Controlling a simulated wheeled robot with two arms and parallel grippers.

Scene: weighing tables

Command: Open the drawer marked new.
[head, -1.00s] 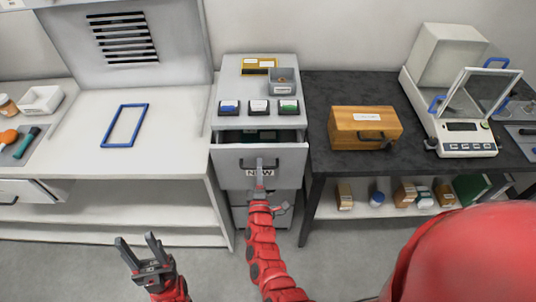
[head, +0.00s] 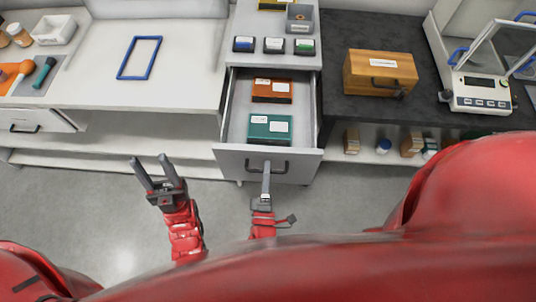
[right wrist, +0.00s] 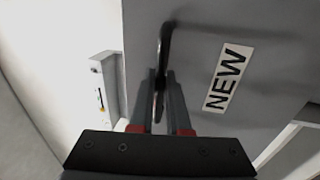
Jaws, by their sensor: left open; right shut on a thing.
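The drawer marked NEW (head: 233,158) is pulled well out of the grey cabinet in the head view. Inside it lie an orange-brown box (head: 272,91) and a green box (head: 270,128), each with white labels. My right gripper (head: 266,172) is shut on the drawer's dark handle (head: 285,167). In the right wrist view the jaws (right wrist: 159,95) close around the handle (right wrist: 166,42), beside the NEW label (right wrist: 228,78). My left gripper (head: 158,172) is open and empty, over the floor to the left of the drawer.
Small coloured-label blocks (head: 273,45) and a grey bin (head: 299,18) sit on the cabinet top. A wooden box (head: 380,72) and a balance (head: 481,92) stand on the dark table at right. Another drawer (head: 38,120) at left is partly out. Floor in front is clear.

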